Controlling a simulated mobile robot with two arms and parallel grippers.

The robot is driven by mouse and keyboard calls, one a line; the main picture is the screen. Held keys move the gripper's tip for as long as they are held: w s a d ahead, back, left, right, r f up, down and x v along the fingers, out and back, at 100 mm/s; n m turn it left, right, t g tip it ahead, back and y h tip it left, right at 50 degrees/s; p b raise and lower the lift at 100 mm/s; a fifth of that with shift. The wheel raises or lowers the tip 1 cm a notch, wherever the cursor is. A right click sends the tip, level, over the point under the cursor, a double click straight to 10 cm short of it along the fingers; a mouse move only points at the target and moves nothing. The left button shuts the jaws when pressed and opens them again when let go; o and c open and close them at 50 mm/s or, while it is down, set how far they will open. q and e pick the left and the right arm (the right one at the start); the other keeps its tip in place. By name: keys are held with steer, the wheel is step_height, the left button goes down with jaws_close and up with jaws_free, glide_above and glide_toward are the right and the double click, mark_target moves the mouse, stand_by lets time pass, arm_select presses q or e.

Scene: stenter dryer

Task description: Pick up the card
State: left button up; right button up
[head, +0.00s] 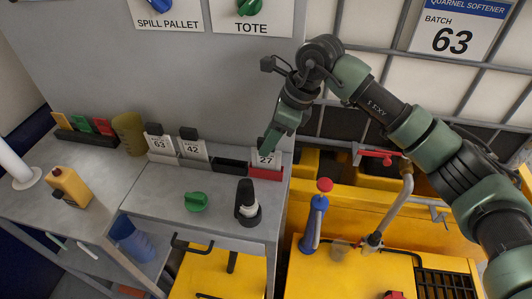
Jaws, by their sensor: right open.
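A white card marked 27 (266,159) stands in a red holder (266,173) at the right end of the shelf's back edge. Cards marked 63 (160,145) and 42 (194,150) stand in pale holders farther left, each with a dark piece on top. My right gripper (267,146) comes down from above right, open, with its fingertips at the top of the 27 card and covering part of it. I cannot tell whether they touch it. My left gripper is not in view.
An empty black holder (230,166) sits between the 42 and 27 cards. A green knob (196,201) and a black-and-white bottle (247,203) stand in front. A blue-handled tool with a red top (314,220) and a metal pipe (394,207) rise at the right over yellow equipment.

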mark_target(273, 162)
steer(key=p+x, duration=0.1)
steer(key=x, duration=0.2)
steer(key=shift+a+f+p, duration=0.25)
steer(key=shift+f+p, duration=0.05)
steer(key=shift+p, duration=0.1)
steer(key=shift+w+a+f, duration=0.1)
steer(key=shift+f, duration=0.25)
jaws_close()
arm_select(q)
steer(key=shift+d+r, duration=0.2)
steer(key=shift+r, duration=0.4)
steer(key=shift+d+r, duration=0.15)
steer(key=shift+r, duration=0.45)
